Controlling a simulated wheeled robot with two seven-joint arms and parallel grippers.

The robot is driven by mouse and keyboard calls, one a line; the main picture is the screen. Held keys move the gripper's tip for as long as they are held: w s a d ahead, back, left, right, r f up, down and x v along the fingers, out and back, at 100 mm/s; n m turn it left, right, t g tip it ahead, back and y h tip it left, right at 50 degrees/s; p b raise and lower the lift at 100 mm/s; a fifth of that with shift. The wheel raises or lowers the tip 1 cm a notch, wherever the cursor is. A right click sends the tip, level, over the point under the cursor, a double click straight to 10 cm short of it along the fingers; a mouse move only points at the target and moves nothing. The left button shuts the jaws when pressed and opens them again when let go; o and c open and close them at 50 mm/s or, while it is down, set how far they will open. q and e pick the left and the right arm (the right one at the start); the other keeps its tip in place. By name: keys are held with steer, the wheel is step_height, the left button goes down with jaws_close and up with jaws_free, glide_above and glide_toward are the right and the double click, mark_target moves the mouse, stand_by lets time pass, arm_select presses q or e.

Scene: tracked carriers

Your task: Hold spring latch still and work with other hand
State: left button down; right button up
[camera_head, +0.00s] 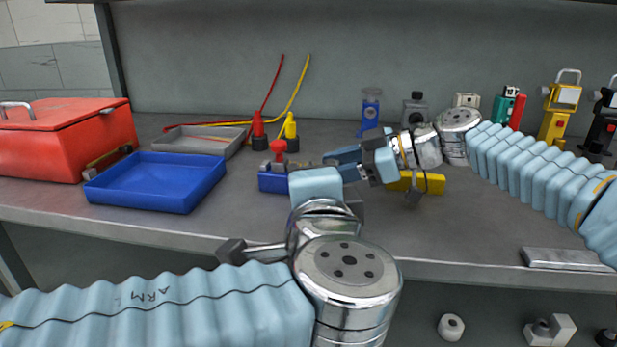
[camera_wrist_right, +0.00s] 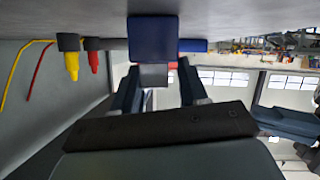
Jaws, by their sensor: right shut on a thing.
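The spring latch appears to be the small blue block (camera_head: 272,182) with a red knob (camera_head: 278,148) on top, on the bench near the middle. In the right wrist view the blue block (camera_wrist_right: 153,38) is straight ahead, with a grey part (camera_wrist_right: 153,75) between the fingers. My right gripper (camera_head: 336,160) reaches in from the right with its dark blue fingers shut on that grey part; the fingers also show in the wrist view (camera_wrist_right: 158,78). My left gripper (camera_head: 312,178) is close to the block from the front; its own wrist hides its fingertips and part of the block.
A blue tray (camera_head: 157,200), grey tray (camera_head: 235,143) and red box (camera_head: 60,150) stand left. Red (camera_head: 259,130) and yellow plugs (camera_head: 290,130) are behind the latch. A yellow block (camera_head: 430,184) lies under my right gripper. Padlock-like devices (camera_head: 560,105) line the back right.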

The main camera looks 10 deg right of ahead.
steer(key=o, duration=1.2)
steer(key=shift+f, duration=0.15)
steer(key=shift+o, duration=0.2)
steer(key=shift+d, duration=0.15)
